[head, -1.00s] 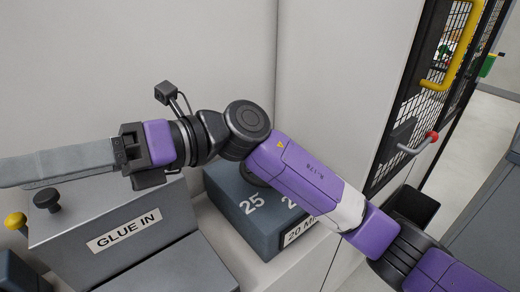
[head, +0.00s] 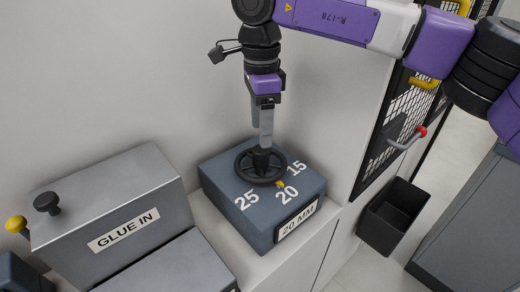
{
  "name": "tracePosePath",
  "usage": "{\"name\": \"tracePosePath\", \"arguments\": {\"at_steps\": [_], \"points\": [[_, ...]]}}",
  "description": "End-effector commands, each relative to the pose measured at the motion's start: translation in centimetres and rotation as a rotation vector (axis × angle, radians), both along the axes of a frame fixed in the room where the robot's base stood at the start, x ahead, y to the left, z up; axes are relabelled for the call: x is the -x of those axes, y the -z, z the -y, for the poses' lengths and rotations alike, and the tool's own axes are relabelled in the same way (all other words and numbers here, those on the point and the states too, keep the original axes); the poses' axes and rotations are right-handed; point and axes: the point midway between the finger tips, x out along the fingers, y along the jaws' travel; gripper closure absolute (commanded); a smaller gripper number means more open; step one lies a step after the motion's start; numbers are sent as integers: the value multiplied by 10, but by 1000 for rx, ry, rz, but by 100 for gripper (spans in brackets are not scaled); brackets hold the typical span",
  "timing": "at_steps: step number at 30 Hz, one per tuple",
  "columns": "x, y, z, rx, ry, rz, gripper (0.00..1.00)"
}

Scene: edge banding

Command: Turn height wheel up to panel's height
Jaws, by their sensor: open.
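The height wheel (head: 243,168) is a black handwheel on top of a blue-grey block (head: 228,205). White numbers 25, 20 and 15 are marked around it, and a yellow pointer (head: 281,184) at the wheel's edge points toward 20. A plate (head: 298,224) on the block's front reads 20 MM. My gripper (head: 265,145) points straight down over the wheel, with its long grey fingers at the wheel's hub. It is open, but I cannot tell whether the fingers touch the hub. No panel is recognisable in view.
A grey GLUE IN box (head: 115,205) with a black knob (head: 47,202) stands left of the block. A yellow knob (head: 16,224) is at far left. A black bin (head: 393,215) and a mesh door with a red-tipped handle (head: 408,140) are at right.

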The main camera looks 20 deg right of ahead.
Motion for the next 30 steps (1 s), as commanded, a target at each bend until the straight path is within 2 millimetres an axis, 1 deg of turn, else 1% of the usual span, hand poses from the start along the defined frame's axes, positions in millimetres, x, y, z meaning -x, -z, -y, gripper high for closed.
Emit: {"name": "tracePosePath", "arguments": {"at_steps": [6, 12, 18, 25, 27, 29, 30], "points": [[1, 33, -2, -7, 0, -4, 41], [1, 59, -2, -8, -1, -3, 41], [1, 70, -3, -7, -1, -2, 41], [1, 71, -3, -7, -1, -1, 41], [1, 71, -3, -7, -1, -1, 54], [1, 71, -3, -7, -1, -1, 66], [1, 71, -3, -7, -1, -1, 74]]}}
